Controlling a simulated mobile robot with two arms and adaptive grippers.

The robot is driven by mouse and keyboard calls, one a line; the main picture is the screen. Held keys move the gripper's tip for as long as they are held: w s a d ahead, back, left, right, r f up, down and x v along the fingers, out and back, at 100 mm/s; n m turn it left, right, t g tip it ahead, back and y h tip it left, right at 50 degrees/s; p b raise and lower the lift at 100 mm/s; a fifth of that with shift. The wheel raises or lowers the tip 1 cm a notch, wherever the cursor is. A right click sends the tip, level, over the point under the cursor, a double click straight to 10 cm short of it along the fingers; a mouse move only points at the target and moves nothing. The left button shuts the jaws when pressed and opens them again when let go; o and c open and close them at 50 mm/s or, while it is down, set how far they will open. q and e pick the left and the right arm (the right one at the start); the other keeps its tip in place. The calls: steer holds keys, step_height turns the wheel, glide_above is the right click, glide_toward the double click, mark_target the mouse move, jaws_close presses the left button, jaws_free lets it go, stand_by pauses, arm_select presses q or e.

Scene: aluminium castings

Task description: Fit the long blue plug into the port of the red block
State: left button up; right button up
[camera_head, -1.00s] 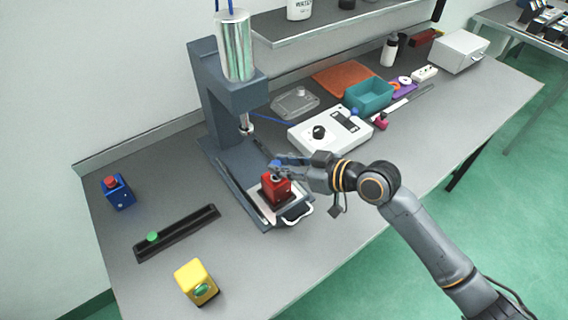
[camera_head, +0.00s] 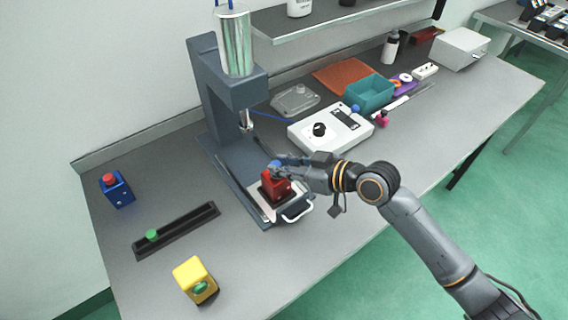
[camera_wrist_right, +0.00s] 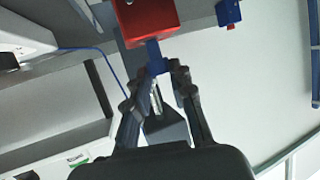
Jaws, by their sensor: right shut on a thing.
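The red block (camera_head: 275,190) sits on the small white-edged tray at the foot of the grey press. In the right wrist view the red block (camera_wrist_right: 145,20) is at the top. My right gripper (camera_head: 280,168) is directly above the block, its fingers shut on the long blue plug (camera_head: 275,163). In the right wrist view the plug (camera_wrist_right: 155,57) shows between the fingertips (camera_wrist_right: 165,72), its far end at the block's face. Whether it has entered the port cannot be told, as the port is hidden. My left gripper is not in view.
The grey press (camera_head: 228,98) rises close behind the block. A white scale-like device (camera_head: 333,130) stands to the right. A blue box with a red button (camera_head: 115,190), a black rail (camera_head: 178,230) and a yellow block (camera_head: 194,281) lie left, with bare bench between.

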steer(key=shift+f+b, duration=0.45)
steer(key=shift+f, duration=0.25)
steer(key=o, duration=0.8)
steer(key=shift+r, duration=0.1)
steer(key=shift+c, duration=0.2)
steer(key=v, duration=1.2)
